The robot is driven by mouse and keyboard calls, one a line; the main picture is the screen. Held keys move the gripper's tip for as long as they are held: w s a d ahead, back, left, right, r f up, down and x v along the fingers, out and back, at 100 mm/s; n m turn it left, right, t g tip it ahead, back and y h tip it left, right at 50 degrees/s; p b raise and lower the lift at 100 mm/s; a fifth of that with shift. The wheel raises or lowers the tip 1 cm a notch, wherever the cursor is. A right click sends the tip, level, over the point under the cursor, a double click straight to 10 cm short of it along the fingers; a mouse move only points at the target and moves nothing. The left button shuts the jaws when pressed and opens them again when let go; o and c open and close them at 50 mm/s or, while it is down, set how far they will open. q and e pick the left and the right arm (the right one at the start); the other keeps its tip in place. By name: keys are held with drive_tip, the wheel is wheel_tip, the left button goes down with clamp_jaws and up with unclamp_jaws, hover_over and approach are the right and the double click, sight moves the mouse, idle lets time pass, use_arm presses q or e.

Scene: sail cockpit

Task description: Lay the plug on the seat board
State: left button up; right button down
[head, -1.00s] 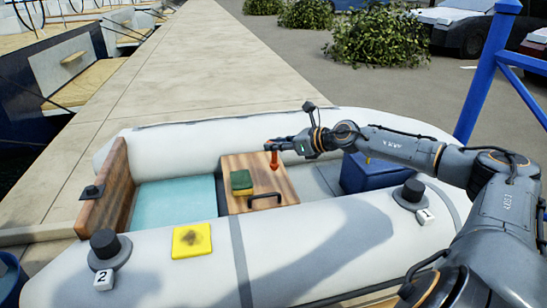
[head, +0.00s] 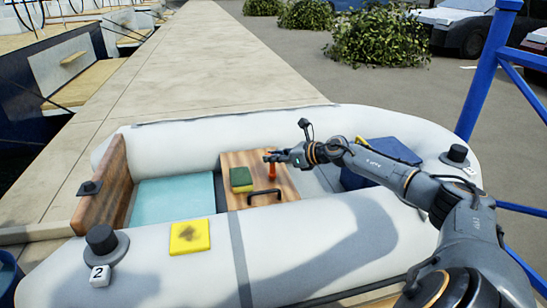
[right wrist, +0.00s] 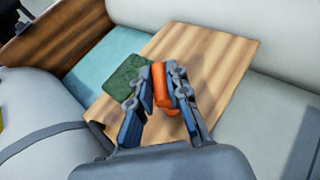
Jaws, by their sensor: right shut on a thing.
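The orange-red plug (head: 272,171) is upright in my right gripper (head: 271,157), which is shut on its upper part. The plug is over the right part of the wooden seat board (head: 237,204); I cannot tell whether its lower end touches the wood. In the right wrist view, the plug (right wrist: 162,86) sits between the two fingers (right wrist: 160,82), with the striped seat board (right wrist: 215,52) beneath. My left gripper is in neither view.
A green and yellow sponge (head: 241,178) lies on the board, left of the plug. A blue box (head: 385,160) stands to the right in the dinghy. A yellow pad (head: 190,237) lies on the near white tube (head: 310,245).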

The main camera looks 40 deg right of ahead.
drive_tip(key=shift+f, duration=0.2)
drive_tip(key=c, duration=1.3)
unclamp_jaws()
